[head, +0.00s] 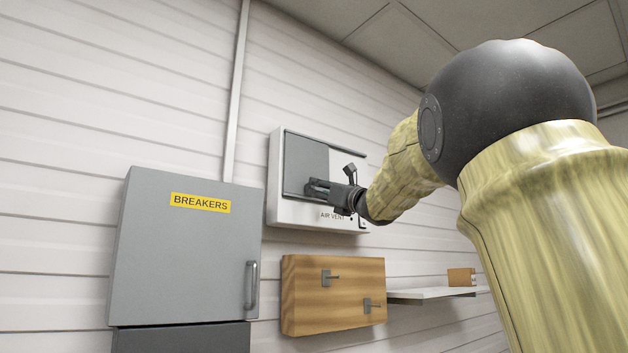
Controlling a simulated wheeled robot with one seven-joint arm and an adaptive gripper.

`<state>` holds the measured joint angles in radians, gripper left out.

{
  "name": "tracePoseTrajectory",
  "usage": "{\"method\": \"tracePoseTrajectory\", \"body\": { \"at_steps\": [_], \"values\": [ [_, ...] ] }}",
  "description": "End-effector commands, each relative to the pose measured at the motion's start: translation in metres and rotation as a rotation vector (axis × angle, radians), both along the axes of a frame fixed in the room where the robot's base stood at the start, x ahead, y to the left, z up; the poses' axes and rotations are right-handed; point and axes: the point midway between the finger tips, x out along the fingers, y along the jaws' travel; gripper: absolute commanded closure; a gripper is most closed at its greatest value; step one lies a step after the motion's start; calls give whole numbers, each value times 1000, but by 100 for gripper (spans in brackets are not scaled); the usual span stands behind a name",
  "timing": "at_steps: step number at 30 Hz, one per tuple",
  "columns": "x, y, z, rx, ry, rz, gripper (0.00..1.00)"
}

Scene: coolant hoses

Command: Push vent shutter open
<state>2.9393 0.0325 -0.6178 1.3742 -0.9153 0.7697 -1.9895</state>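A grey breaker cabinet (180,255) with a handle stands at the left. A wooden board (300,290) with two metal hooks hangs below the vent. A white shelf (430,294) with a small brown box (461,277) is to its right. My arm fills the right side.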

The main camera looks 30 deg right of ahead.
Motion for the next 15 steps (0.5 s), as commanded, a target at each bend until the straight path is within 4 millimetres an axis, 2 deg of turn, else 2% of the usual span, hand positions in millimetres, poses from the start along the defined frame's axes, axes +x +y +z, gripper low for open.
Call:
{"method": "tracePoseTrajectory", "body": {
  "at_steps": [1, 7, 15],
  "values": [
    [6, 0, 7, 2, -1, 2, 61],
    [24, 2, 13, 0, -1, 1, 61],
    [33, 3, 16, 1, -2, 1, 61]
  ]
}}
